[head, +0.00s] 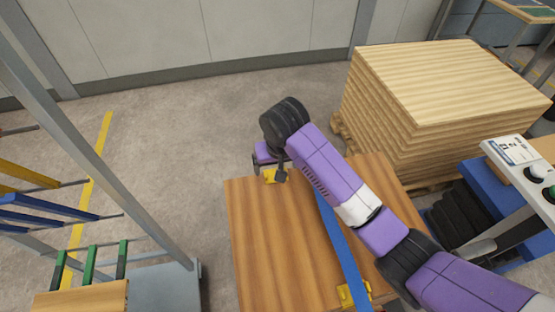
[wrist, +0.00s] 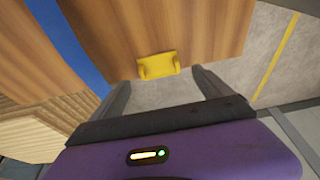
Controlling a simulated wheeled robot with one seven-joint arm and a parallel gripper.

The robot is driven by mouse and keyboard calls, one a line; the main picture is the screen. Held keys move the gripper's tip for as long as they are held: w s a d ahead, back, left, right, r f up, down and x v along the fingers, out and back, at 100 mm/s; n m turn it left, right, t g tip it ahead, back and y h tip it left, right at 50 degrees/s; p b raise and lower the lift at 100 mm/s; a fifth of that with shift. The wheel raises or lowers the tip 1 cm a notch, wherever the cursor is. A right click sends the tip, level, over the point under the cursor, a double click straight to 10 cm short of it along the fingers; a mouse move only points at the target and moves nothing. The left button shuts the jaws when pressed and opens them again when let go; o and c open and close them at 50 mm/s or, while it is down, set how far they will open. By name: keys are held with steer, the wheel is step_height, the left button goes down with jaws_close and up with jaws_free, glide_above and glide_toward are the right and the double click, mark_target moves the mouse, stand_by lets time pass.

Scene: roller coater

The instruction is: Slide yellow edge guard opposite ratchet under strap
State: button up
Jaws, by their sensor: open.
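A yellow edge guard (head: 269,176) sits at the far edge of the wooden load (head: 268,235), left of the blue strap (head: 344,250) and apart from it. In the wrist view the guard (wrist: 158,66) lies on the wood's edge, with the strap (wrist: 84,45) off to its left. My gripper (wrist: 161,76) is open, its fingertips on either side of the guard and close to it; I cannot tell whether they touch it. A second yellow guard (head: 345,296) is at the near end of the strap. No ratchet can be made out. My arm hides part of the strap and load.
A tall stack of wooden boards (head: 430,85) stands behind right of the load. A control box (head: 520,160) is at the right. A metal rack with coloured bars (head: 50,205) stands at the left. Floor (head: 180,150) beyond the load is clear.

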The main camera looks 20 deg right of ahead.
mark_target(269, 175)
steer(key=shift+x, duration=1.9)
steer(key=shift+d, duration=0.1)
steer(key=c, duration=1.5)
